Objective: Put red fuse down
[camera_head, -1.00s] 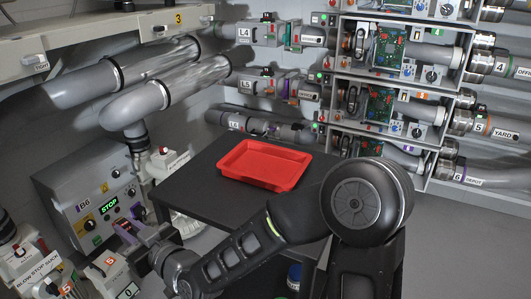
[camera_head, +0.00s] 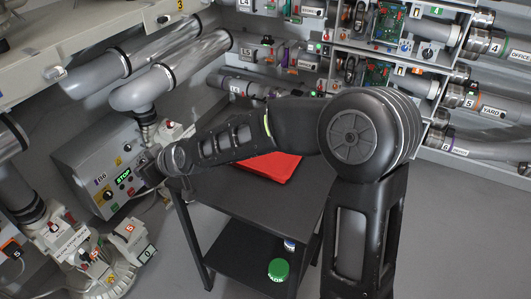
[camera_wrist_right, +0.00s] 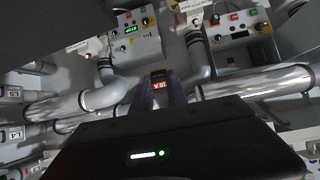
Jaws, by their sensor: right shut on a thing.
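My right arm reaches across the head view from the right, over the table. Its gripper (camera_head: 148,168) is at the left, in front of the grey control box, small and dark there. In the right wrist view the gripper (camera_wrist_right: 168,90) is shut on a small fuse with a red face (camera_wrist_right: 158,86), held between the fingertips. The fuse cannot be made out in the head view. A red tray (camera_head: 275,168) lies on the dark table, partly hidden behind my forearm. My left gripper is in neither view.
The dark table (camera_head: 240,200) has bare top in front of the tray. A green-lidded container (camera_head: 278,270) is on its lower shelf. The grey control box (camera_head: 85,170) with a lit STOP display stands left of the table. Pipes and fuse racks line the walls.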

